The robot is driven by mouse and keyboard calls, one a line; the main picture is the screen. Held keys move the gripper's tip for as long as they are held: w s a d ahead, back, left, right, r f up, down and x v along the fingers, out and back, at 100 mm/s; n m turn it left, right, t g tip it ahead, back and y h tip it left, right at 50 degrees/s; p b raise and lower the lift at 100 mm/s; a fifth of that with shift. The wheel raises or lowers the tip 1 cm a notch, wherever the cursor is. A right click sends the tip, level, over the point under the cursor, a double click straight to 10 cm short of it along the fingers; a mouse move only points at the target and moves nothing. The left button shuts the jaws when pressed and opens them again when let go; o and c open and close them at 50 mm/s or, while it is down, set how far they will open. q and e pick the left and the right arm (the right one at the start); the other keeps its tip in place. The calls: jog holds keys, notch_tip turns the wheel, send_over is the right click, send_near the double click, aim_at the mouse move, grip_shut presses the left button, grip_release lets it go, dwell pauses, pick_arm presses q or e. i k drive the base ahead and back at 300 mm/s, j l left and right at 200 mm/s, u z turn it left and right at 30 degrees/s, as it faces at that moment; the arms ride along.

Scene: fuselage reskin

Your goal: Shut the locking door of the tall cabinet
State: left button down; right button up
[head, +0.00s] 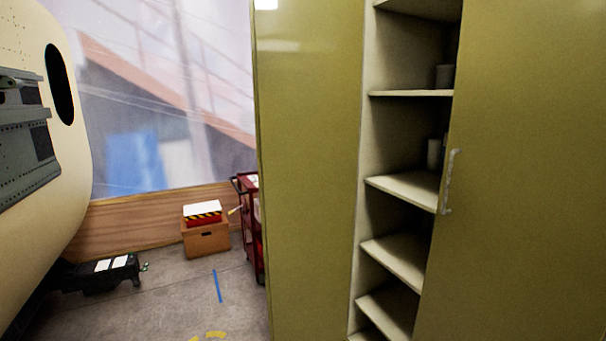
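The tall olive-green cabinet (310,170) fills the middle and right of the head view. Its locking door (530,190) stands open at the right, with a pale upright handle (449,182) near the door's left edge. Between the cabinet's side and the door, cream shelves (405,189) show, with small grey containers (444,77) on the upper ones. The door hides the right part of the inside. Neither of my grippers is in view.
A dark red cart (249,225) stands just left of the cabinet. A cardboard box (205,237) sits by the wooden wall base. A cream fuselage panel (75,150) curves in at the left, above a black case (105,270). Grey floor (180,305) is clear between.

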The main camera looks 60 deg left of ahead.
aim_at(307, 55)
jog(key=k+z, duration=0.2)
jog(key=k, duration=0.3)
jog(key=k+l+z, duration=0.2)
jog(key=k, duration=0.3)
jog(key=j+z, duration=0.7)
jog(key=z, duration=0.15)
jog(key=k+j, duration=0.1)
jog(key=j, duration=0.65)
jog(key=k+j, duration=0.1)
jog(key=j, duration=0.65)
jog(key=k+j, duration=0.1)
jog(key=j, duration=0.65)
jog(key=k+j, duration=0.1)
jog(key=j, duration=0.65)
jog(key=k+j, duration=0.1)
jog(key=j, duration=0.65)
jog(key=k+j, duration=0.1)
jog(key=j, duration=0.65)
jog(key=k+j, duration=0.1)
jog(key=j, duration=1.35)
jog(key=k+j, duration=0.4)
